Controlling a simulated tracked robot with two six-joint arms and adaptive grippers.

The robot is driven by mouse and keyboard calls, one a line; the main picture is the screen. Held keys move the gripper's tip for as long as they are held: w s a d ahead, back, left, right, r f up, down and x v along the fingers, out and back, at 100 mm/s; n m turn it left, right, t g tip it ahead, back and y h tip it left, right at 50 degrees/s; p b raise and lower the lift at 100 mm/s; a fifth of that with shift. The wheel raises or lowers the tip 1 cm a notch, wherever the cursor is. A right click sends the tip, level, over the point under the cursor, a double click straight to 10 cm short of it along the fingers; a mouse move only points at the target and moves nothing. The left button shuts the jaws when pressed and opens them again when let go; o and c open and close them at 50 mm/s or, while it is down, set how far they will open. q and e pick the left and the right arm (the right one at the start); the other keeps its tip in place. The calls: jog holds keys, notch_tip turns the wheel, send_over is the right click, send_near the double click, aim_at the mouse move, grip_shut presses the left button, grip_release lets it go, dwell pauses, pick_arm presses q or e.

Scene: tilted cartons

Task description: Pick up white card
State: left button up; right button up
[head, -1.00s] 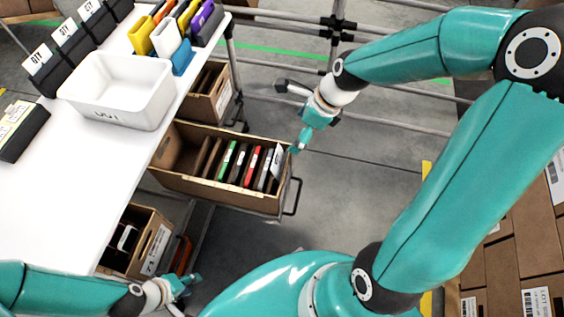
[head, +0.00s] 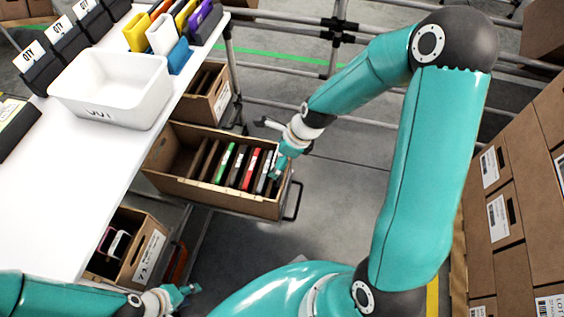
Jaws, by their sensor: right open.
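An open brown carton (head: 235,202) on the lower rack holds a row of thin upright cards or cases, including a green one (head: 225,163) and a red one (head: 250,170). A pale, whitish edge (head: 266,166) shows at the right end of the row, where the white card stands, mostly hidden by my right gripper. My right gripper (head: 275,169) is open, with its fingertips at the carton's right end beside that card. I cannot tell whether they touch it. My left gripper (head: 184,294) is low at the bottom left, away from the carton, its jaw opening unclear.
A white table (head: 50,200) carries a white bin (head: 112,90) and several coloured holders. Other cartons stand above (head: 205,95) and below (head: 140,252) the middle one. Rack rails run behind my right arm. Stacked boxes (head: 510,220) stand at the right. The floor between is clear.

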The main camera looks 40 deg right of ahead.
jog(key=shift+x, duration=1.05)
jog(key=shift+c, duration=0.2)
jog(key=c, duration=0.4)
jog(key=shift+o, duration=0.2)
jog(key=shift+r, duration=0.1)
